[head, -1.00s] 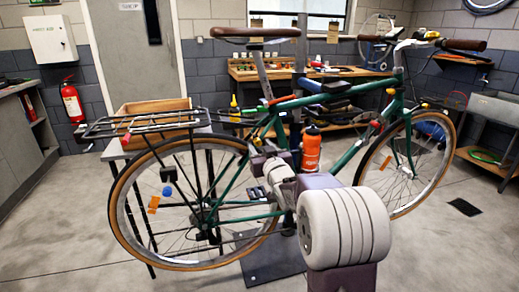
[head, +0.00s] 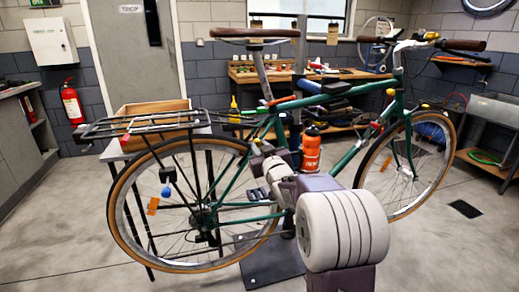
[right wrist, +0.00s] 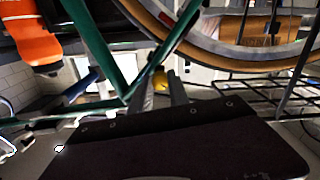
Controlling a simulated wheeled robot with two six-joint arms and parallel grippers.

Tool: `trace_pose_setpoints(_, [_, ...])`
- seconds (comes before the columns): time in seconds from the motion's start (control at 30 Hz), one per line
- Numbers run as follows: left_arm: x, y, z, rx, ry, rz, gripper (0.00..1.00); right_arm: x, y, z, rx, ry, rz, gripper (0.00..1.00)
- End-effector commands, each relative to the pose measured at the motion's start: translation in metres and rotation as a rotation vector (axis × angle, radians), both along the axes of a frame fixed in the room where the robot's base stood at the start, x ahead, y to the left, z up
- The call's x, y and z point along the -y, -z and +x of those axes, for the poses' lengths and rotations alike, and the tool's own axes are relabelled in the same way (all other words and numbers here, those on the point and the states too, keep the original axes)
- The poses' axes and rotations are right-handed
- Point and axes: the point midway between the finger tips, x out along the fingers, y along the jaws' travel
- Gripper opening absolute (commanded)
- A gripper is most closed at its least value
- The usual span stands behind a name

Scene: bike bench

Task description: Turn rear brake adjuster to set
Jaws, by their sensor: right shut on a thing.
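A green bicycle frame (head: 345,158) stands upright across the middle of the head view, rear wheel (head: 122,220) to the left. My right gripper (head: 259,147) reaches to the frame near the front of the rear wheel. In the right wrist view its fingers (right wrist: 163,90) are shut on a small yellow piece (right wrist: 160,81), which looks like the rear brake adjuster, beside the green tubes. In the head view my gripper and arm mostly hide that spot. Whether the piece has turned cannot be told. My left gripper is not in view.
An orange bottle (head: 311,152) sits on the frame close to my right wrist. A black rear rack (head: 145,122) overhangs the wheel. A wooden box (head: 150,108) stands behind it. A workbench (head: 240,72) is at the back. The floor at left is clear.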

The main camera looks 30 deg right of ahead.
Motion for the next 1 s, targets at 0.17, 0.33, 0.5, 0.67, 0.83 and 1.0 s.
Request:
trace_pose_setpoints(0.17, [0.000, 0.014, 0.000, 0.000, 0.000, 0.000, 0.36, 0.000, 0.003, 0.000, -0.031, 0.001, -0.137, 0.00])
trace_pose_setpoints(0.33, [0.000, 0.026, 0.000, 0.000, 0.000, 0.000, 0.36, 0.001, 0.003, 0.000, -0.069, 0.001, -0.294, 0.00])
trace_pose_setpoints(0.5, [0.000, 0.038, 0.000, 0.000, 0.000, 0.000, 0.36, 0.001, 0.003, 0.000, -0.106, 0.001, -0.452, 0.00])
trace_pose_setpoints(0.67, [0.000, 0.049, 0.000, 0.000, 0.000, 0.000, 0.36, 0.001, 0.003, 0.000, -0.143, 0.001, -0.599, 0.00])
trace_pose_setpoints(0.83, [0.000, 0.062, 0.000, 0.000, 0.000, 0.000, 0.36, 0.001, 0.003, 0.000, -0.182, 0.001, -0.758, 0.00])
trace_pose_setpoints(1.0, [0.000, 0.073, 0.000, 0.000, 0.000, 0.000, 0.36, 0.001, 0.003, 0.000, -0.219, 0.001, -0.914, 0.00])
